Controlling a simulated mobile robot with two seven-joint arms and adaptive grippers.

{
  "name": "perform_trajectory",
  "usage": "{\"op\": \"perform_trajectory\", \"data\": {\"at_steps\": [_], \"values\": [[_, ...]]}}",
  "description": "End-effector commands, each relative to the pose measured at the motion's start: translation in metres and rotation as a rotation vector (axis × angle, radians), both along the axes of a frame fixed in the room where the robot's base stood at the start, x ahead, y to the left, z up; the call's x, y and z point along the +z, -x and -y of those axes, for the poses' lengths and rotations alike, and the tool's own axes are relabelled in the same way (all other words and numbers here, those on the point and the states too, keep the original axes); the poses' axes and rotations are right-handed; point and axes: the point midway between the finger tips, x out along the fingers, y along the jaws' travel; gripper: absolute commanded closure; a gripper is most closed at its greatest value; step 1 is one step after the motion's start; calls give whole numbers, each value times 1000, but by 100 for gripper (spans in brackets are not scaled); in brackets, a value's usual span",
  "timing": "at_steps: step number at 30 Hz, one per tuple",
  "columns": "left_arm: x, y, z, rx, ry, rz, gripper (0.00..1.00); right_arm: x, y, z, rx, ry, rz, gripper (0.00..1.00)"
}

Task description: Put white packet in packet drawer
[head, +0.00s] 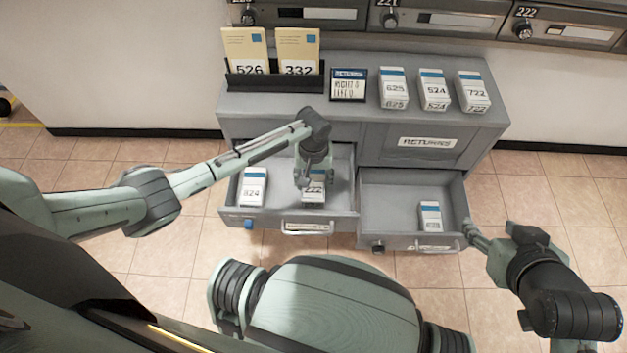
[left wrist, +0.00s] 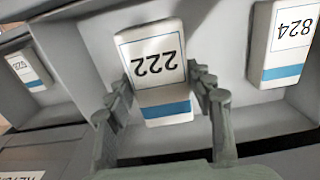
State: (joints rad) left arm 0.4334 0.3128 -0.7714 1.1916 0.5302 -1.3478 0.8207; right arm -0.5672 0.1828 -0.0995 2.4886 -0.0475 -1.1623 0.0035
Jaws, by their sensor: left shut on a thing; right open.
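My left gripper (head: 314,180) is inside the open left drawer (head: 275,195). It is shut on a white packet (head: 313,193) with a blue band, marked 222; fingers flank this packet in the left wrist view (left wrist: 157,55). I cannot tell whether the packet touches the drawer floor. Another white packet (head: 253,187), marked 824, stands at the left of that drawer. The open right drawer (head: 395,205) holds one white packet (head: 430,216). My right gripper (head: 478,236) is open beside the right drawer's front right corner. The drawer labels are unreadable.
On the grey cabinet top (head: 350,110) stand three white packets, 625 (head: 394,88), 524 (head: 433,89) and 722 (head: 473,91). A black rack (head: 275,83) with two yellow envelopes and a small sign (head: 348,85) stand left of them. Mailboxes (head: 440,18) line the wall.

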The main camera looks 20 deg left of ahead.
Motion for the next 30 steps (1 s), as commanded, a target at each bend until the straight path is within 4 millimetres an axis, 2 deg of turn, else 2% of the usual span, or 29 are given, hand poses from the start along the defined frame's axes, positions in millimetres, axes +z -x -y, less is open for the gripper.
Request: {"op": "perform_trajectory", "data": {"at_steps": [4, 5, 10, 19, 22, 26, 30], "values": [[0, 0, 0, 0, 1, 1, 80, 0, 0, 0, 0, 0, 0, 47], [0, 0, 0, 0, 1, 1, 44, 0, 0, 0, 0, 0, 0, 47], [0, 0, 0, 0, 0, 0, 23, 0, 0, 0, 0, 0, -1, 47], [1, 0, 0, 0, 0, 0, 23, 0, 0, 0, 0, 0, -1, 47], [7, 0, 0, 0, 1, 1, 23, 0, 0, 0, 0, 0, -1, 47], [27, -1, 0, -1, 1, 3, 23, 0, 0, 0, 0, 0, -1, 47], [58, -1, 0, -1, 2, 5, 23, 0, 0, 0, 0, 0, -1, 47]]}}
